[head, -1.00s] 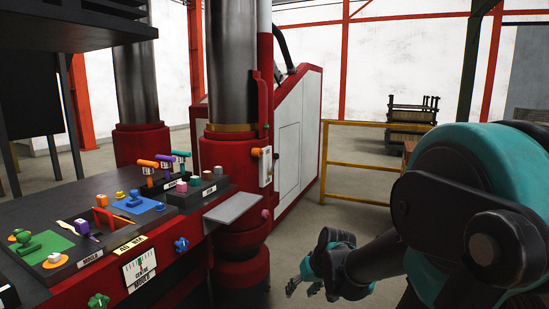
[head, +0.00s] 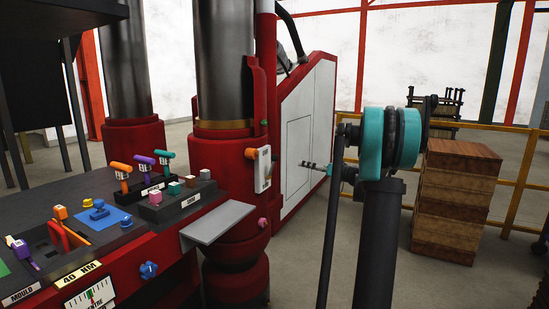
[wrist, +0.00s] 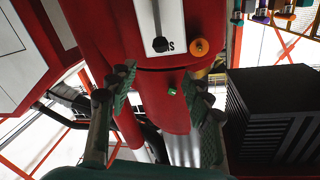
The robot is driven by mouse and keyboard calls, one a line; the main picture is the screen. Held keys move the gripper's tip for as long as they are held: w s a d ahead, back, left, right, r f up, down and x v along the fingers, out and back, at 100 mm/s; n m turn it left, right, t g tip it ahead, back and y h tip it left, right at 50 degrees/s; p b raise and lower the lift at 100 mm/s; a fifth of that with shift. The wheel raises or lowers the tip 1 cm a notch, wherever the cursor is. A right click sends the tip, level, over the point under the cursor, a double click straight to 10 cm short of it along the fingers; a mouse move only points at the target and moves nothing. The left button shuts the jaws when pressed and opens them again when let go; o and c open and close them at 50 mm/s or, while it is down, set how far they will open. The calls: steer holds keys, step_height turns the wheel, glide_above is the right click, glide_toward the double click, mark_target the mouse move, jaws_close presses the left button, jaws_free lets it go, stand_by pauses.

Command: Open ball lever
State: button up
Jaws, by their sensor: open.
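A dark lever with a ball end (wrist: 160,44) lies against a white labelled plate (wrist: 170,14) in the wrist view. The plate is on the red press column, beside an orange knob (wrist: 199,47). In the head view the same plate (head: 262,172) and orange knob (head: 251,153) face right, and the lever is too small to make out. My gripper (head: 309,165) is raised to the right of the plate, apart from it. In the wrist view my gripper (wrist: 158,98) has its fingers spread wide with nothing between them.
A console with coloured levers (head: 141,170) stands at the left. A grey shelf (head: 217,223) juts out below the plate. A white cabinet (head: 304,140) stands behind my gripper. Stacked wooden crates (head: 456,200) and a yellow railing (head: 519,185) are at the right.

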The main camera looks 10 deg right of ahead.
mark_target(275, 161)
steer(key=x, duration=1.7)
steer(key=shift+w+a, duration=0.1)
steer(key=shift+a, duration=0.05)
jaws_close()
